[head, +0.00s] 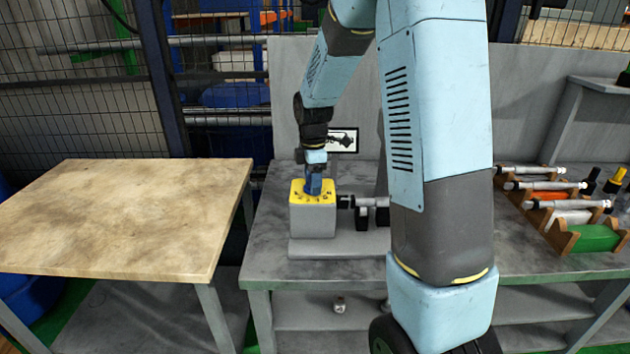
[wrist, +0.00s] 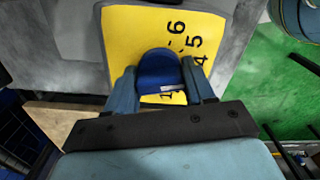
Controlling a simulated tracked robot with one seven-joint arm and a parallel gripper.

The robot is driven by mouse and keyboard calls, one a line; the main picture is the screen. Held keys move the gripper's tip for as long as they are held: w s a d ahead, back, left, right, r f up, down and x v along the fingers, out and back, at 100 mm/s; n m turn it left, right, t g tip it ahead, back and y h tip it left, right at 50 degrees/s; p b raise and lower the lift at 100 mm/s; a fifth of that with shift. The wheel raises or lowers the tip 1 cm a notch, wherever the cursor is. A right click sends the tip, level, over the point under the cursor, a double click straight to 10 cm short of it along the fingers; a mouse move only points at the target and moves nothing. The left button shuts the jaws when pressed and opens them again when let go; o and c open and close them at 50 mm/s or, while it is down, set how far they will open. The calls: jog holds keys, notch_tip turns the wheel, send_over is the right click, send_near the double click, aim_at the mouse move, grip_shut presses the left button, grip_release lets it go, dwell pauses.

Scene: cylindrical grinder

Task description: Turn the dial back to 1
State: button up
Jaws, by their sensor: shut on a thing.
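The blue dial (wrist: 157,72) sits on a yellow plate (wrist: 125,32) in the wrist view. Black numbers 6, 5 and 4 show at the plate's right, and a 1 shows at the dial's lower edge. A pale mark lies on the dial's lower right, near the 1. The other numbers are hidden or unclear. My gripper's two blue fingers are on either side of the dial and shut on it. In the head view my gripper (head: 314,184) reaches down onto the yellow top (head: 299,197) of the grey grinder box (head: 313,221).
The grey machine bench (head: 262,225) carries the grinder. A bare wooden table (head: 120,215) stands at left. Wooden racks (head: 562,238) with measuring tools and coloured parts stand at right. A panel with a small picture sign (head: 343,140) rises behind the grinder.

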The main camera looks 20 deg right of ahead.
jog(key=shift+d+m, duration=0.1)
jog(key=shift+m, duration=1.4)
jog(key=m, duration=0.6)
jog(key=shift+s, duration=0.1)
jog(key=m, duration=0.4)
jog(key=shift+m, duration=0.4)
jog(key=m, duration=0.4)
jog(key=shift+f, duration=0.1)
jog(key=shift+s+m, duration=0.1)
jog(key=shift+m, duration=0.2)
jog(key=o, duration=1)
